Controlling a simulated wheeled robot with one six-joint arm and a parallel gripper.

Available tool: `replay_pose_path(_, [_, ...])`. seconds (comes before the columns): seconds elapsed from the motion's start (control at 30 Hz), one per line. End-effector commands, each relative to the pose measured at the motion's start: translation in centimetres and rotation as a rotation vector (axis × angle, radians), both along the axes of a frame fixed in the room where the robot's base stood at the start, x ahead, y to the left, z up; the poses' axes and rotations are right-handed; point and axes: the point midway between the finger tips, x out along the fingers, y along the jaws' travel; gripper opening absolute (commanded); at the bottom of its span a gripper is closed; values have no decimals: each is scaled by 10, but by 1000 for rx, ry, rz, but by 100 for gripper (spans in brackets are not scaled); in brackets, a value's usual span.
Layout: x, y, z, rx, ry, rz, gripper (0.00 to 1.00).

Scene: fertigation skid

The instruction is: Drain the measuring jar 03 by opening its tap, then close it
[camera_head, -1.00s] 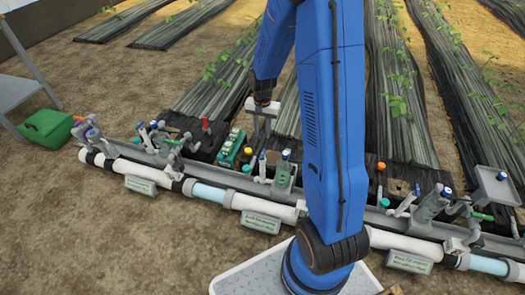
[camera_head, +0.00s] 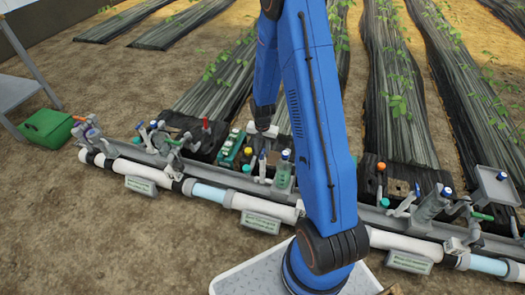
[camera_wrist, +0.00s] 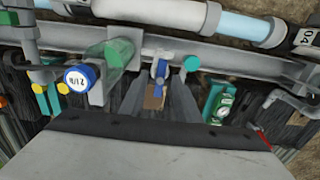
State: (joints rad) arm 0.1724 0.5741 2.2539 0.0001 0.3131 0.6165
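A measuring jar (camera_head: 282,180) with green liquid and a blue cap stands upright on the skid. In the wrist view the jar (camera_wrist: 117,52) is left of my gripper; its number 03 is not readable. A tap with a blue lever (camera_wrist: 160,74) sits beside the jar on the grey rail. It also shows in the head view (camera_head: 262,158), left of the jar. My gripper (camera_wrist: 158,82) is open, its two grey fingers either side of the lever in the picture; contact cannot be told. In the head view my gripper (camera_head: 268,131) is just behind the tap, partly hidden.
A teal knob (camera_wrist: 192,62) and a green unit (camera_wrist: 217,105) are close right of the fingers. The white pipe (camera_head: 265,207) runs along the front. Another jar (camera_head: 430,207) stands farther right. A green box (camera_head: 47,127) lies at the left.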

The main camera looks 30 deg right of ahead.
Motion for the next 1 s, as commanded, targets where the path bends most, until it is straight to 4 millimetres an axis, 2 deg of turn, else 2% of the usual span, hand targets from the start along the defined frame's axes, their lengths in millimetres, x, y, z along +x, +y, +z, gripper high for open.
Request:
replay_pose_path(0.23, [0,0,0,0,0,0,30])
replay_pose_path(0.37, [0,0,0,0,0,0,0])
replay_pose_path(0.73, [0,0,0,0,0,29,0])
replay_pose_path(1.0, [0,0,0,0,0,176,0])
